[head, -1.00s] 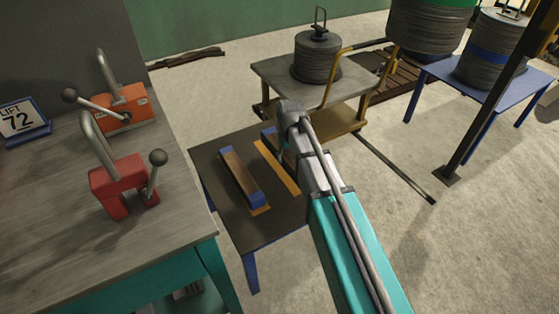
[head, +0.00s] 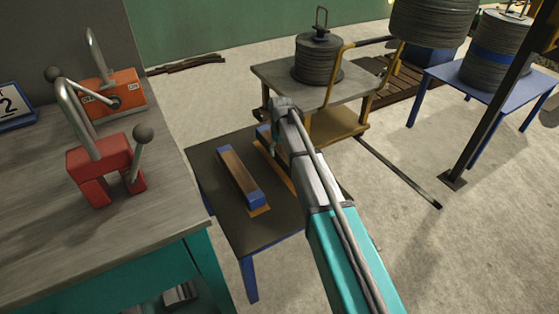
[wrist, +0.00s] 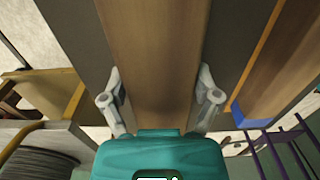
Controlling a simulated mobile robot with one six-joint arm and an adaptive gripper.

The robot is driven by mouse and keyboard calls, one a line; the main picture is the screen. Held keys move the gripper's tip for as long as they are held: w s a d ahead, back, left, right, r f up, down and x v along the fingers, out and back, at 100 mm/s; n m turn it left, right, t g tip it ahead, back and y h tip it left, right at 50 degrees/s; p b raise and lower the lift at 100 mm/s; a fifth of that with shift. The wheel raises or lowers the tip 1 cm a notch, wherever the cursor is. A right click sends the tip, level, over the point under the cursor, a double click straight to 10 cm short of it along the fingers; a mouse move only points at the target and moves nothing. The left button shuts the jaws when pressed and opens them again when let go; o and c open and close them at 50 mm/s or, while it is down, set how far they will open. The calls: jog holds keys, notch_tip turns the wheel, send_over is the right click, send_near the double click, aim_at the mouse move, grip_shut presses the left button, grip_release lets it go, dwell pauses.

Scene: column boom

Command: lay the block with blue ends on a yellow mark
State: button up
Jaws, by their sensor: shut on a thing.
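My gripper (wrist: 160,88) is shut on a long brown wooden block (wrist: 155,40), with one finger on each side. In the head view, a blue end (head: 263,132) of this block shows beside my arm; the rest is mostly hidden. It is over or on the dark low table (head: 240,228); I cannot tell if it touches. A yellow mark (head: 284,173) shows as a narrow strip beside my arm. A second brown block with blue ends (head: 238,175) lies to its left on another yellow mark (head: 260,211); it also shows in the wrist view (wrist: 275,85).
A grey bench (head: 120,225) with a red clamp (head: 100,168) and an orange one (head: 115,95) stands left. A cart (head: 345,75) carrying a spool (head: 317,60) stands behind. A blue table (head: 490,80) and dark post (head: 490,110) are right.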

aim_at(280, 146)
jog(key=shift+w, duration=0.1)
dwell(0.3)
jog(key=shift+w+a+f+b, duration=0.2)
jog(key=shift+w+f+b, duration=0.2)
jog(key=shift+f+b, duration=1.6)
jog(key=shift+f, duration=0.05)
jog(key=o, duration=1.1)
jog(key=shift+s, duration=0.1)
jog(key=shift+o, duration=0.2)
jog(key=shift+r, duration=0.1)
notch_tip(280, 146, up, 12)
jog(key=p, duration=1.2)
jog(key=shift+d, duration=0.1)
